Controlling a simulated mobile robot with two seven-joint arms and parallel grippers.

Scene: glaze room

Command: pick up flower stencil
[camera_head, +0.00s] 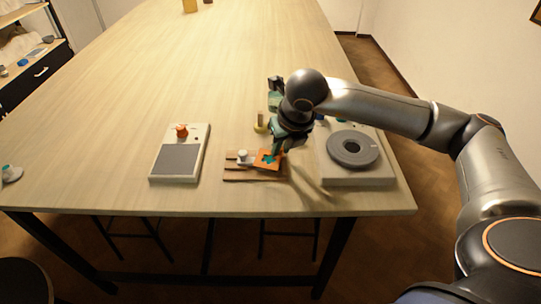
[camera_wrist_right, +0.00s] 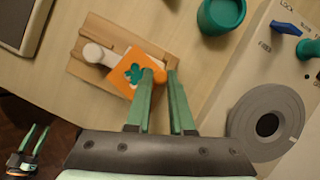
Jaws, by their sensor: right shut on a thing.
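The flower stencil, an orange square with a teal flower shape, shows in the head view (camera_head: 262,163) and in the right wrist view (camera_wrist_right: 121,83). My right gripper (camera_head: 278,151) has its green fingers (camera_wrist_right: 160,73) shut on the stencil's right side. The stencil is over the right part of a wooden board (camera_head: 235,173); I cannot tell if it touches the board. My left gripper (camera_wrist_right: 38,132) shows low at the left of the right wrist view, its two fingers apart and empty. It is out of the head view.
A white knobbed piece (camera_head: 242,156) is on the board. A scale-like device (camera_head: 179,160) stands left, and a white machine with a grey disc (camera_head: 353,149) stands close right. A green cup (camera_wrist_right: 222,14) is behind.

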